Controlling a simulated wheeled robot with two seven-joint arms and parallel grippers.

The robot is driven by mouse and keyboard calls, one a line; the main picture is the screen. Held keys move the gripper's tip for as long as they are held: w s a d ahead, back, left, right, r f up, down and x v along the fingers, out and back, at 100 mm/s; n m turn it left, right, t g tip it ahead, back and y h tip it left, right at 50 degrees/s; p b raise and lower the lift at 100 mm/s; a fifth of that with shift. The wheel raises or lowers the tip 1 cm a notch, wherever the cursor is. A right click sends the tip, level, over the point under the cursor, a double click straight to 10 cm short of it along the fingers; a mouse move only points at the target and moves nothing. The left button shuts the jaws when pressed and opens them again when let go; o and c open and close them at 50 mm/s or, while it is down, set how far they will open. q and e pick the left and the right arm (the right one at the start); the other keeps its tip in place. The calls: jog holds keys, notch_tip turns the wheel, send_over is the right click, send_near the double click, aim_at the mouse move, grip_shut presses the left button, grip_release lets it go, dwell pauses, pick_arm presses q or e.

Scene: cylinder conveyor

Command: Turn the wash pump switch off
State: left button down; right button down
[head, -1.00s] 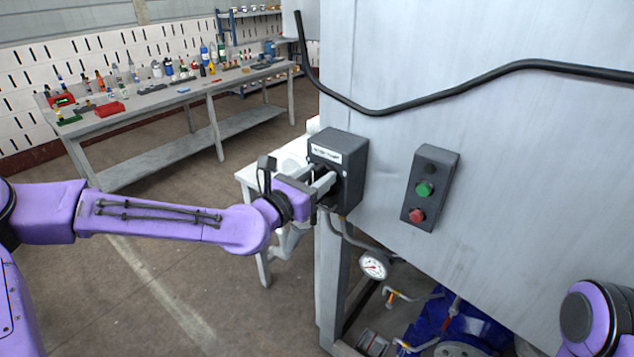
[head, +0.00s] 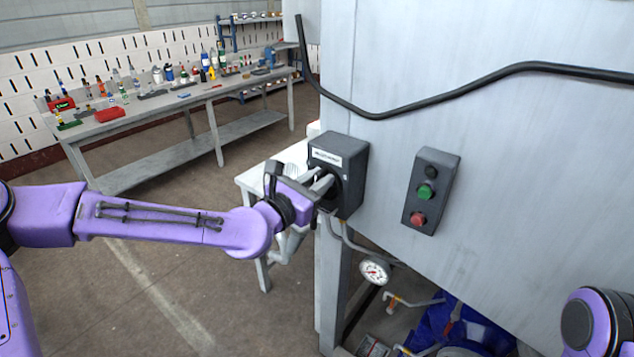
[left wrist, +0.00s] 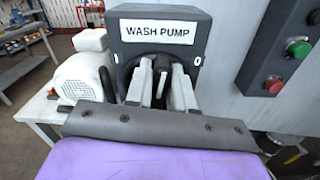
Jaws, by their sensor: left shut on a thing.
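The wash pump switch is a dark grey box (head: 348,158) on the left edge of the grey cabinet. In the left wrist view its box (left wrist: 195,28) carries a white WASH PUMP label (left wrist: 158,32), with an I mark at the left and a 0 mark at the right. My left gripper (head: 330,183) reaches the front of the box. In the left wrist view the left gripper (left wrist: 162,88) is shut on the black knob (left wrist: 163,64), one pale finger on each side. The fingers hide much of the knob, so I cannot tell exactly which mark it points to. My right gripper is out of view.
A button box (head: 431,190) with green and red buttons sits right of the switch. A black cable (head: 450,97) crosses the cabinet (head: 520,190). A pressure gauge (head: 374,270) hangs below. A white table (head: 250,182) stands behind my left gripper; a workbench (head: 150,107) stands farther back.

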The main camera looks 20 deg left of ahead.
aim_at(335, 186)
pick_arm(q)
jog(key=m, duration=0.1)
jog(key=m+b, duration=0.1)
jog(key=m, duration=0.1)
jog(key=shift+s+d+f+m, duration=0.15)
jog(key=shift+d+f+m, duration=0.1)
jog(key=shift+d+m, duration=0.1)
jog(key=m+b, duration=0.1)
jog(key=m, duration=0.2)
jog(key=f+m+b, duration=0.1)
jog(key=m, duration=0.2)
jog(key=d+m+b, duration=0.1)
jog(key=m, duration=0.2)
jog(key=shift+s+f, duration=0.15)
jog(key=shift+s, duration=0.05)
jog(key=shift+d+f+m+b, duration=0.15)
jog(key=shift+m+b, duration=0.15)
jog(key=shift+m, duration=0.6)
jog(key=shift+a+f+m+b, duration=0.15)
jog(key=shift+m+b, duration=0.15)
jog(key=shift+m, duration=0.55)
jog(key=shift+d, duration=0.1)
jog(key=c, duration=1.1)
grip_release()
jog(key=shift+o, duration=0.2)
